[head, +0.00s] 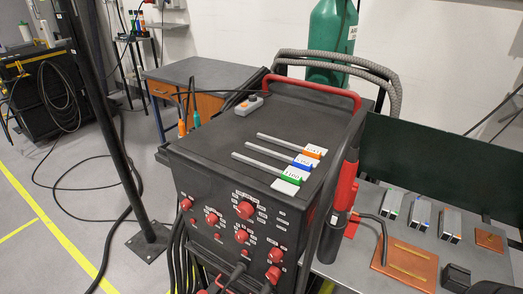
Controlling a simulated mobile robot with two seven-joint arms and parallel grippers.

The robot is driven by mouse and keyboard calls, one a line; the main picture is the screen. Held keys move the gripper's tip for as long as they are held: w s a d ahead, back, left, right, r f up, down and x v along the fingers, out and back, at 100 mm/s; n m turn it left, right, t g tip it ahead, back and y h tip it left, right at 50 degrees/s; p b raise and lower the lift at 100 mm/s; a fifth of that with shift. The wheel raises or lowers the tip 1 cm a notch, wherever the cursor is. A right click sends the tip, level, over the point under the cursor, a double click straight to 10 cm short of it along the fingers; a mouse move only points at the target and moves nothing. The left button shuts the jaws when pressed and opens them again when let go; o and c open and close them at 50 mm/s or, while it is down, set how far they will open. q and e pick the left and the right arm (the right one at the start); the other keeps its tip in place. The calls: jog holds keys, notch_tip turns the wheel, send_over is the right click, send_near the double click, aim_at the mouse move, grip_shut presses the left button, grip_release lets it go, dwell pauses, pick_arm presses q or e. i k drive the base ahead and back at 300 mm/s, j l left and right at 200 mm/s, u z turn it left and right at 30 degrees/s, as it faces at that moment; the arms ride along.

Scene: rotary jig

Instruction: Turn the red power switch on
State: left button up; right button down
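A dark welding machine (262,130) stands in the middle of the head view, with its control panel facing me. Several red knobs sit on the panel, among them a large upper one (245,210), one at the left edge (186,204) and a lower right one (273,274). I cannot tell which of these red parts is the power switch, nor its position. The panel labels are too small to read. Neither of my grippers can be made out in the view.
Rods with coloured tags (270,163) and a grey button box (249,105) lie on the machine. A red-and-black torch (345,195) hangs at its right side. A metal table (345,268) with copper plates stands right. A black post (108,130) and floor cables are left.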

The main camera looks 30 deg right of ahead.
aim_at(273, 273)
jog(key=z, duration=1.15)
